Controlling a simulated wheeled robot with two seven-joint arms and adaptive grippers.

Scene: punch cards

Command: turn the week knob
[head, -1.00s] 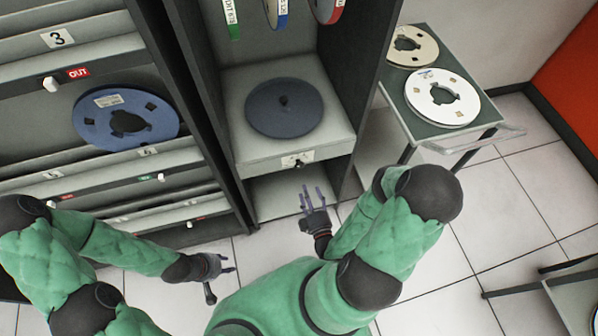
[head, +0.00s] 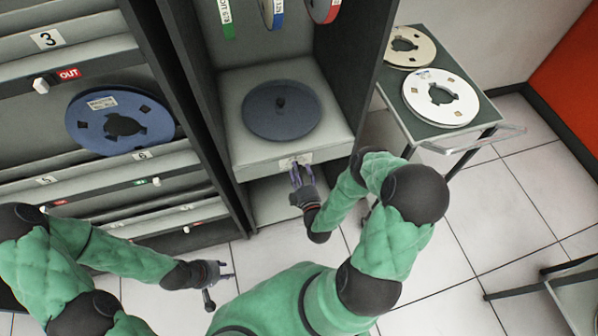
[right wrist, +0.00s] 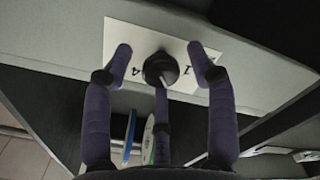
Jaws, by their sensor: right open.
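The week knob (right wrist: 161,68) is a round black knob on a white plate (right wrist: 190,48) with printed numbers, of which a 4 and a 1 show in the right wrist view. It sits on the front of the grey shelf with the dark turntable. My right gripper (head: 297,172) is in front of the plate, which it partly hides in the head view. In the right wrist view its fingers (right wrist: 162,75) are open, on both sides of the knob and below it; I cannot tell whether they touch it. My left gripper (head: 222,272) is low at the left, away from the cabinet.
The dark turntable (head: 281,110) lies on the grey shelf (head: 330,125) above the knob. Dark cabinet walls stand on both sides. A cart (head: 462,138) with reels is at the right. A blue reel (head: 88,130) rests in the left rack.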

